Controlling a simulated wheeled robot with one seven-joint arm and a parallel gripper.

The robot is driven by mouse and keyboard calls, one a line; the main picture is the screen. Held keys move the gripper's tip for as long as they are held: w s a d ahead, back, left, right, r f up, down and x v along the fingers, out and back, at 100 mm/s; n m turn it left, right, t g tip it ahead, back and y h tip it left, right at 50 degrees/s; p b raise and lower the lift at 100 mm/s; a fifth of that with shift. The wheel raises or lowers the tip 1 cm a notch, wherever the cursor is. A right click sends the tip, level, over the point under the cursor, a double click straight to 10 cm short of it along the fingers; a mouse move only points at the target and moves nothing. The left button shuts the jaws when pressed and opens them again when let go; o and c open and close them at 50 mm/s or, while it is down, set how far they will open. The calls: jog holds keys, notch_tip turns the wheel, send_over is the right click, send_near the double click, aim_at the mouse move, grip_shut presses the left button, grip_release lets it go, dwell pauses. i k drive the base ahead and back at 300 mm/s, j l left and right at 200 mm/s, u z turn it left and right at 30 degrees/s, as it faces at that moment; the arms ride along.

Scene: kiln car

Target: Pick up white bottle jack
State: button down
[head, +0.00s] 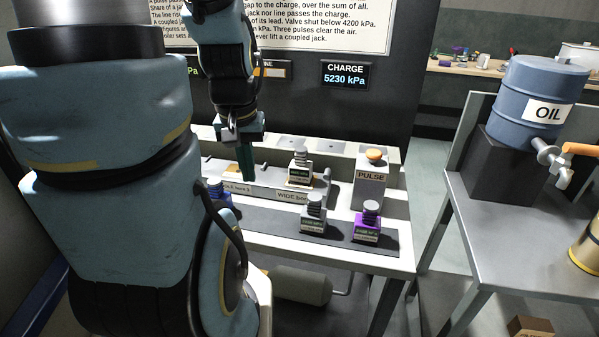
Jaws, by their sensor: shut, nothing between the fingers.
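A pale, whitish bottle jack (300,172) with a dark label and a ribbed top stands on the rear shelf of the bench, right of my gripper. A grey bottle jack (313,218) stands on the dark front strip, so which one counts as white is a little hard to tell by shade. My gripper (246,170) points down, shut and empty, above the bench to the left of the pale jack, apart from it.
A purple jack (368,224) stands front right and a blue jack (219,194) is partly hidden by my arm. The PULSE box (370,185) with an orange button stands right of the pale jack. A blue oil drum (541,98) sits on a separate right-hand table.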

aim_at(301, 170)
jog(key=l+u, duration=0.1)
jog(key=u, duration=1.5)
jog(key=k+u, duration=0.35)
jog(key=k, duration=0.75)
